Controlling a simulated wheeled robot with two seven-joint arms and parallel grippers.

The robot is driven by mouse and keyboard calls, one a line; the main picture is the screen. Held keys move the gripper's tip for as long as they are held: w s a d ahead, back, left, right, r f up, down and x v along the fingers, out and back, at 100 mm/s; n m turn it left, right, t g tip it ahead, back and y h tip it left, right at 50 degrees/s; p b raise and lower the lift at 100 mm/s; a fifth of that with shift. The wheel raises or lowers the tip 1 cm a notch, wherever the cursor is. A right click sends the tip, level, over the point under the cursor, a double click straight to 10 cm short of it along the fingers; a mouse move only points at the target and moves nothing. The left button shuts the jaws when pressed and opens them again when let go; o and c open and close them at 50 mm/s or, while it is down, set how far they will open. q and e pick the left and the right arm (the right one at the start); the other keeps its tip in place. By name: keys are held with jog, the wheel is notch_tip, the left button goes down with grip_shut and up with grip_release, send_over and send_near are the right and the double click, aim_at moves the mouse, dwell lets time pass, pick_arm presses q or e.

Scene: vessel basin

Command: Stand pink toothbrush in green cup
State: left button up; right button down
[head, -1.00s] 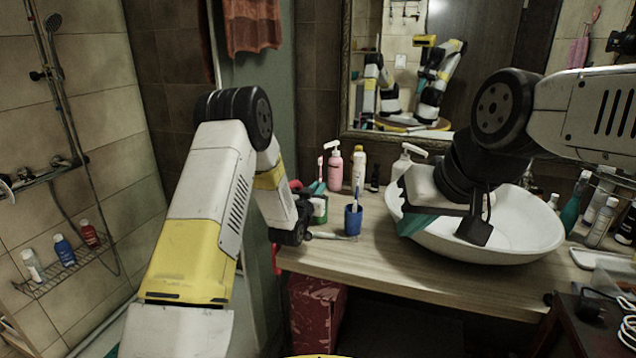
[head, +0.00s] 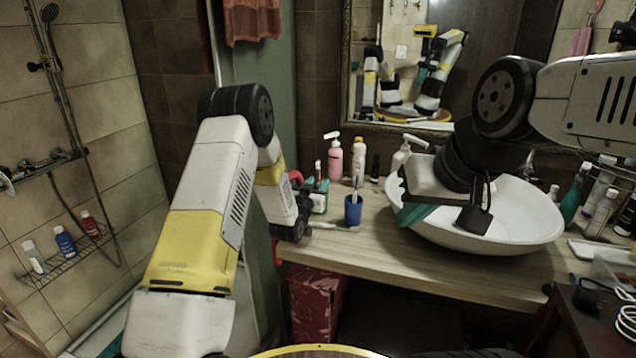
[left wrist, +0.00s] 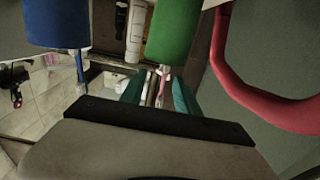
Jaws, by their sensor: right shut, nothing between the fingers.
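The green cup (head: 319,204) stands on the counter, partly hidden behind my left gripper. In the left wrist view the green cup (left wrist: 173,32) is upside down at the top middle. The pink toothbrush (head: 318,170) stands upright at the green cup, its head above my fingers. In the left wrist view the toothbrush (left wrist: 160,84) runs from the cup's rim between my teal fingers. My left gripper (left wrist: 158,90) is open, with a finger on each side of the brush and a gap around it. My right gripper (head: 415,214) is shut and empty over the basin.
A blue cup (head: 353,212) holding a toothbrush stands right of the green cup. Another toothbrush (head: 335,228) lies on the counter in front. A pink pump bottle (head: 335,160) and other bottles stand behind. The white basin (head: 520,225) fills the right. A red curved object (left wrist: 228,60) is near my left gripper.

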pick_arm(q)
jog(key=v, duration=0.7)
jog(key=shift+s+a, duration=0.15)
jog(key=shift+s, duration=0.2)
dwell(0.4)
